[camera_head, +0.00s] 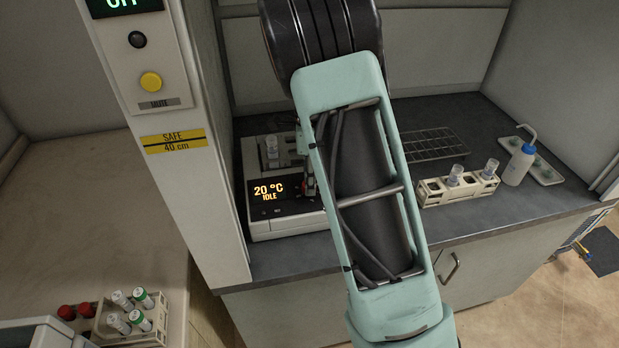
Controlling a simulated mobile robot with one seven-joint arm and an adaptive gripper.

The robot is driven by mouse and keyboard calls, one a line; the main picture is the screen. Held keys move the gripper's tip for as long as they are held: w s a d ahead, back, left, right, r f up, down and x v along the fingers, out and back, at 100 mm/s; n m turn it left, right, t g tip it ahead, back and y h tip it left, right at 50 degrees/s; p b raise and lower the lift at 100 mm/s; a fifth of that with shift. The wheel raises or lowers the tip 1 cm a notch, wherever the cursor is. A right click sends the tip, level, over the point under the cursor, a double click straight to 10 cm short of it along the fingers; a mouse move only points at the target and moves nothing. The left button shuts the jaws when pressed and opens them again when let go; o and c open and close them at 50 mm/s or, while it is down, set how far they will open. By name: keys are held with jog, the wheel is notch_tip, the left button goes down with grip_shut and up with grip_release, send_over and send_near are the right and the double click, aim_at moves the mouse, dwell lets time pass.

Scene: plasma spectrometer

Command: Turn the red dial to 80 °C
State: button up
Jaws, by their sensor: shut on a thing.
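The heating block (262,224) stands on the dark bench, left of my arm. Its display (270,190) reads 20 °C and IDLE in orange. A small part of the red dial (305,187) shows at the right of the display, beside my arm. My gripper (309,181) is mostly hidden behind my arm link; only a dark sliver of it shows at the dial. It is shut on the red dial, though the contact itself is largely covered. The dial's pointer and scale cannot be seen.
A white pillar (195,190) with a yellow button rises at left. A tube rack (130,318) sits at lower left.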

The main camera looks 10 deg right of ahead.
dwell(0.4)
jog(key=o, duration=1.2)
jog(key=shift+c, duration=0.2)
